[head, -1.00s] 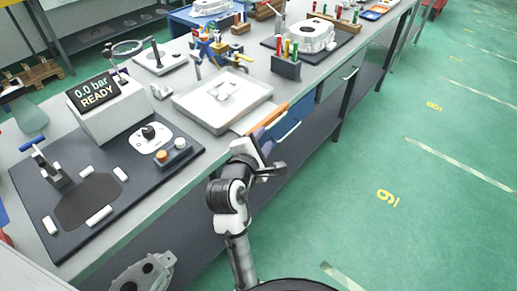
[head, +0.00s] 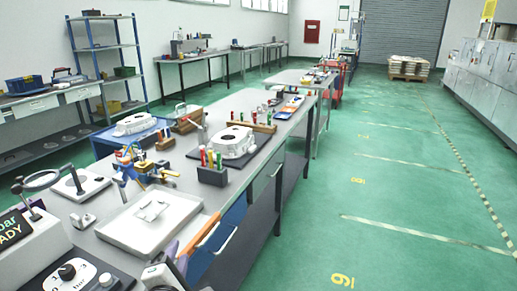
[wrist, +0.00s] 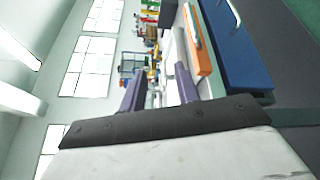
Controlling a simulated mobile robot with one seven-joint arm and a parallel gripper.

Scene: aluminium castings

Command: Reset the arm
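My gripper (wrist: 160,82) shows in the wrist view with its two purple-grey fingers apart and nothing between them. The gripper is near an orange strip on the bench front, which shows in the wrist view (wrist: 199,48) and the head view (head: 200,233). Most of my arm is below the head view.
A white tray (head: 113,231) with small white parts is on the bench near my arm. Behind it stand a tool block (head: 212,176) and a white casting (head: 232,140). The pressure display (head: 14,228) is at the left edge. The green floor (head: 400,240) at right is clear.

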